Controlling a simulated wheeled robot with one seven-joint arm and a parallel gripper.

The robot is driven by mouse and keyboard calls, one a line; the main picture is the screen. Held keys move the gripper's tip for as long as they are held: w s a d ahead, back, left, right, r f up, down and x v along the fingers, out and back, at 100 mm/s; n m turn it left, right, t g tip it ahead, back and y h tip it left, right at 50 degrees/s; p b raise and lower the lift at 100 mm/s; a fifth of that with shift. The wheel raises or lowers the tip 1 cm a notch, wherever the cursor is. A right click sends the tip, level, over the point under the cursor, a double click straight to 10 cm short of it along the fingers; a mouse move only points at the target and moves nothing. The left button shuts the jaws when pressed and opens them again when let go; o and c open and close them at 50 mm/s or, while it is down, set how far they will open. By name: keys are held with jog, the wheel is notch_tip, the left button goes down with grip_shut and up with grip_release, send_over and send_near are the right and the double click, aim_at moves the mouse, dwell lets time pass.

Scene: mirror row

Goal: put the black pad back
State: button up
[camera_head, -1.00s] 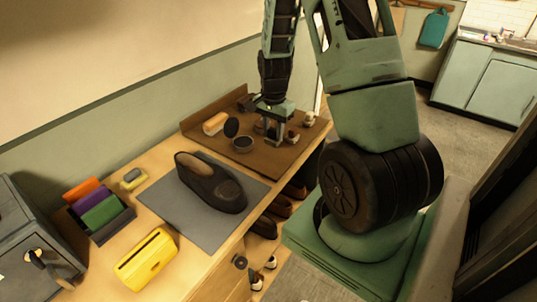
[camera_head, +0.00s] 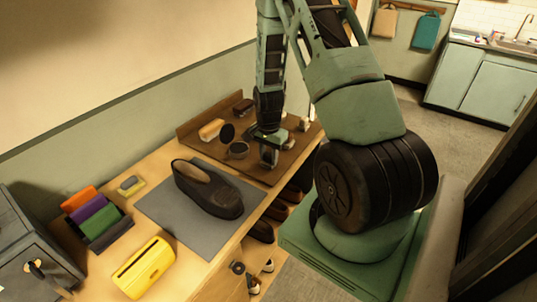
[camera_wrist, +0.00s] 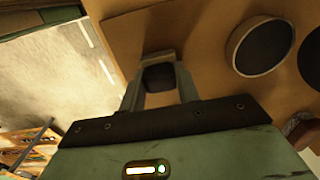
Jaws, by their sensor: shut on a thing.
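My gripper (camera_head: 268,160) is shut on a small dark block, the black pad (camera_wrist: 158,77), which shows between the two fingertips in the wrist view. In the head view the fingers hide most of the pad. The gripper points down over the front part of the brown tray (camera_head: 262,172), to the right of an open round tin (camera_head: 238,150). I cannot tell whether the pad touches the tray. In the wrist view the tin (camera_wrist: 260,46) lies to the right of the fingers, apart from them.
A dark round lid (camera_head: 227,132), a pale-bristled brush (camera_head: 211,129), a brown brush (camera_head: 243,106) and a small jar (camera_head: 303,124) are on the tray. A dark shoe (camera_head: 207,188) rests on a grey mat (camera_head: 176,222). A rack of coloured cloths (camera_head: 96,215) stands left.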

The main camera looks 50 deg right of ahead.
aim_at(269, 154)
jog(key=o, duration=0.9)
jog(key=shift+f, duration=0.1)
notch_tip(269, 154, up, 12)
jog(key=b, duration=0.3)
jog(key=w+a+r+n+y, duration=0.1)
jog(key=a+r+n, duration=0.3)
jog(key=a, duration=0.7)
jog(key=a+r+n, duration=0.1)
jog(key=a+n, duration=0.5)
jog(key=a, duration=0.5)
jog(key=s+a+r+n, duration=0.1)
jog(key=s+a+n, duration=0.4)
jog(key=s+a, duration=0.1)
jog(key=s+a+r+n, duration=0.1)
jog(key=s+a+n, duration=0.4)
jog(key=s+a, duration=0.1)
jog(key=s+a+r+n, duration=0.1)
jog(key=s+a+n, duration=0.4)
jog(key=s+a, duration=0.1)
jog(key=shift+a+r, duration=0.3)
jog(key=shift+r, duration=0.1)
